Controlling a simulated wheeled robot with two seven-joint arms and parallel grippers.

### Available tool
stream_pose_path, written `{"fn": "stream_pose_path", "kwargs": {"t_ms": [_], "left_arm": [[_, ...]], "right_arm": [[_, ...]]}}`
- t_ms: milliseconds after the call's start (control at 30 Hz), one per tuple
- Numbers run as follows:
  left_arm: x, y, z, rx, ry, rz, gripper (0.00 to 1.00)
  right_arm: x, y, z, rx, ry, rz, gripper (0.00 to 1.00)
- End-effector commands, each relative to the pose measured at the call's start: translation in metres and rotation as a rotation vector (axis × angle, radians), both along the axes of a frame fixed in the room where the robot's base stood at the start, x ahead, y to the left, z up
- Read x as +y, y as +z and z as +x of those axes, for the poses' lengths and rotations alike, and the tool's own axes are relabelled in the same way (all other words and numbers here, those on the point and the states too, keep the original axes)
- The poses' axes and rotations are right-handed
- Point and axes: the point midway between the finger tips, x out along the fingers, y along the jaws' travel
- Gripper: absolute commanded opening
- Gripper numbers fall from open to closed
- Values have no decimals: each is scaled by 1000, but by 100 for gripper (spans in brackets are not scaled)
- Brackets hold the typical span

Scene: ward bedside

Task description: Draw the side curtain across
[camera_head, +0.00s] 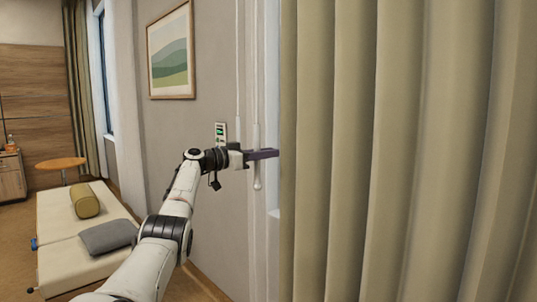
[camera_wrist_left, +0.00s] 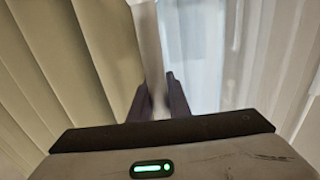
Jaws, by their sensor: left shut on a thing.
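The side curtain (camera_head: 400,150), olive-beige with deep vertical folds, fills the right half of the head view. Its left edge hangs just right of my left gripper (camera_head: 268,154). In the left wrist view the curtain (camera_wrist_left: 60,65) is on the left. A slim white wand (camera_head: 257,135) hangs upright beside that edge, its lower end showing below the fingers. My left gripper (camera_wrist_left: 158,98) is shut on the wand, which runs up between its dark fingers in the left wrist view (camera_wrist_left: 148,40). My right gripper is not in view.
A pale window strip (camera_head: 272,80) shows between wall and curtain. A framed picture (camera_head: 170,52) and a small wall panel (camera_head: 221,133) are on the wall. A daybed (camera_head: 65,218) with two cushions, a round table (camera_head: 60,163) and another curtain (camera_head: 82,80) are at left.

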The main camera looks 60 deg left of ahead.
Motion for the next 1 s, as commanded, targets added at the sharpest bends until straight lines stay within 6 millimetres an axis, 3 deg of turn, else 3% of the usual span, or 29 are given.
{"fn": "stream_pose_path", "kwargs": {"t_ms": [133, 167, 267, 667, 867, 1000], "left_arm": [[0, 0, 1, -1, 1, 1, 0], [0, 0, 1, -1, 0, 1, 21], [0, 0, 1, -1, 0, 0, 35], [0, -2, -5, 0, 1, 1, 35], [-1, -7, -25, 5, 1, 6, 35], [-2, -8, -50, 4, 1, 7, 35]], "right_arm": [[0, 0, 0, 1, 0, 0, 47], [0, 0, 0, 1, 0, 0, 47], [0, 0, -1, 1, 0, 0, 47], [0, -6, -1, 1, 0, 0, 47], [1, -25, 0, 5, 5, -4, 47], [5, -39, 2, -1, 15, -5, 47]]}}
